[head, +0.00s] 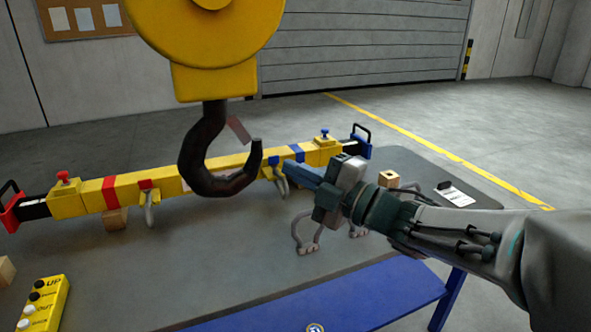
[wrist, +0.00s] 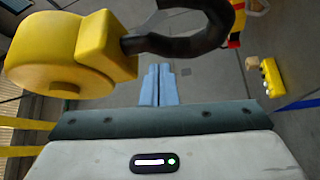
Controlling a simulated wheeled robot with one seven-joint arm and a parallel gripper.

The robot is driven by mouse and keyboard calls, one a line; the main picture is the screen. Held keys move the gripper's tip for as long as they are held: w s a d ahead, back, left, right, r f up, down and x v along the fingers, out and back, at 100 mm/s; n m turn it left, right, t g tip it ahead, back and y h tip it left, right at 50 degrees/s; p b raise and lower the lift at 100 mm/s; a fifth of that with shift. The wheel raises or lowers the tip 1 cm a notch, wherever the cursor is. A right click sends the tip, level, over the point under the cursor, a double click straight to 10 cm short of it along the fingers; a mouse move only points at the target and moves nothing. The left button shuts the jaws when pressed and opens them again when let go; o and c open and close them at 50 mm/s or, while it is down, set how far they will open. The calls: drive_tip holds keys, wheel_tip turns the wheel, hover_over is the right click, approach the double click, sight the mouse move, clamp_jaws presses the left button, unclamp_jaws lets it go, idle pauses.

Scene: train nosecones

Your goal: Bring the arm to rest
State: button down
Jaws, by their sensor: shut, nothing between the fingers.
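My gripper (head: 299,172) is at the right of the head view, above the grey table, with its blue fingers pointing left towards the big dark hook (head: 216,165). In the wrist view the two blue fingers (wrist: 159,86) lie together, shut and empty. The hook hangs from a yellow block (head: 207,45), and it also shows in the wrist view (wrist: 190,40) beyond the fingertips. My fingers look apart from the hook. My arm reaches in from the right edge.
A yellow lifting beam (head: 190,181) with red and blue ends lies across the grey table (head: 190,260). Shackles (head: 305,235) and wooden blocks (head: 388,178) are near my gripper. A yellow control box (head: 42,303) is at the front left. Open floor lies behind.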

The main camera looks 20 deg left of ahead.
drive_tip(key=w+d+f+m+t+h+p, duration=0.2)
drive_tip(key=w+d+m+t+h, duration=0.2)
drive_tip(key=d+m+h, duration=0.5)
drive_tip(key=w+d+f+m+t+h+p, duration=0.2)
drive_tip(key=w+d+m+t+h, duration=0.3)
drive_tip(key=d+m, duration=0.55)
drive_tip(key=s+d+f+m+g+h+p, duration=0.2)
drive_tip(key=s+d+f+m+g+h, duration=0.35)
drive_tip(key=d, duration=0.45)
drive_tip(key=s+d+f+m+g, duration=0.1)
drive_tip(key=s+f+m+g, duration=0.1)
drive_tip(key=s, duration=0.5)
drive_tip(key=s+d+f+m+g+p, duration=0.1)
drive_tip(key=s+f+m+g, duration=0.1)
drive_tip(key=s, duration=0.6)
drive_tip(key=shift+s+d+m+g, duration=0.3)
drive_tip(key=shift+m+g, duration=0.45)
drive_tip(key=shift+m, duration=0.05)
